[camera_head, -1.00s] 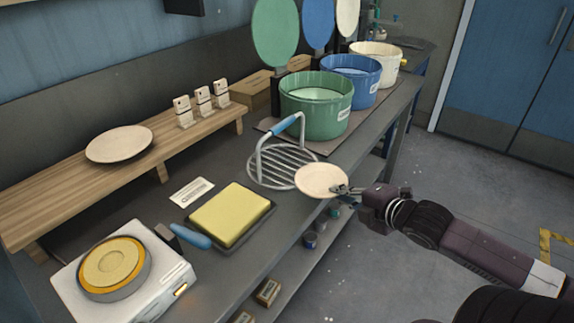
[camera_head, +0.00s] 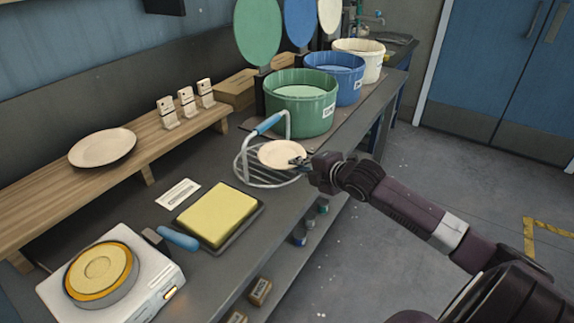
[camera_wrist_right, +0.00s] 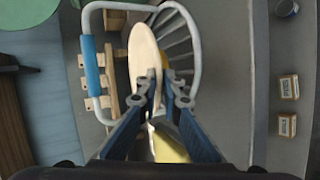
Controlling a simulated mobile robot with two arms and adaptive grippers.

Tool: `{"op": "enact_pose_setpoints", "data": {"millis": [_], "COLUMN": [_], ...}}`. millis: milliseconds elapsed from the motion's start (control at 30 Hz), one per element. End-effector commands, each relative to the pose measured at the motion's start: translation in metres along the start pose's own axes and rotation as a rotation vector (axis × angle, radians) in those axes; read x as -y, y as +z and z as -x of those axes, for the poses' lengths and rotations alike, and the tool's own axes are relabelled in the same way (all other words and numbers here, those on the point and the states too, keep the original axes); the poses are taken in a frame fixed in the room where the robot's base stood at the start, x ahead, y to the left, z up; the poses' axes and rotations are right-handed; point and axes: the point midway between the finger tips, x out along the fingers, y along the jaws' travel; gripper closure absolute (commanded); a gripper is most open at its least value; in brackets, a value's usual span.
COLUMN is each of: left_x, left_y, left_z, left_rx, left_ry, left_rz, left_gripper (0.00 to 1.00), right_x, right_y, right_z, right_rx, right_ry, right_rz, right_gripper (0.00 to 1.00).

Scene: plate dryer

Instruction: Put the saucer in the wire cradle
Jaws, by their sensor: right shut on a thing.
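The saucer (camera_head: 278,154) is small, round and cream. My right gripper (camera_head: 300,162) is shut on its right edge and holds it over the wire cradle (camera_head: 263,185). The cradle is a round wire grid with a raised wire frame and a blue grip (camera_head: 268,124). In the right wrist view the saucer (camera_wrist_right: 142,50) is seen steeply tilted between the fingers (camera_wrist_right: 163,95), in front of the cradle's wires (camera_wrist_right: 178,42), with the blue grip (camera_wrist_right: 91,66) to its left. I cannot tell whether the saucer touches the wires. My left gripper is out of view.
A green tub (camera_head: 300,105) stands just behind the cradle, with blue (camera_head: 335,80) and cream (camera_head: 362,62) tubs beyond. A yellow block on a dark tray (camera_head: 217,214) and a white hot plate (camera_head: 150,285) lie in front. Another plate (camera_head: 102,148) sits on the wooden shelf.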

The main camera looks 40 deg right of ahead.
Motion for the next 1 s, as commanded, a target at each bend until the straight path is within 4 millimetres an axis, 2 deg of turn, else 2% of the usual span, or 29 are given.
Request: {"op": "enact_pose_setpoints", "data": {"millis": [33,233,433,567,767,1000], "left_x": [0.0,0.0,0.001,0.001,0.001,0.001], "left_y": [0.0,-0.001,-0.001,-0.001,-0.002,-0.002], "left_z": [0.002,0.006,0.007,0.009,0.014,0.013], "left_rx": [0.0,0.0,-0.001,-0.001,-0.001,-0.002], "left_ry": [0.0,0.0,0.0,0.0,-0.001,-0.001], "left_rz": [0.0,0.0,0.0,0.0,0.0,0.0], "left_gripper": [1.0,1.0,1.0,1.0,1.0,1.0], "right_x": [-0.007,-0.019,-0.024,-0.017,0.006,0.008], "right_y": [0.0,0.001,0.0,0.0,0.0,0.0], "right_z": [-0.007,-0.033,-0.046,-0.05,-0.061,-0.062], "right_rx": [0.001,0.001,0.0,-0.001,0.0,0.0], "right_ry": [0.006,0.004,0.002,0.0,0.0,0.003], "right_rz": [-0.003,-0.004,0.0,-0.001,-0.002,0.001], "right_gripper": [1.0,1.0,1.0,1.0,1.0,1.0]}}
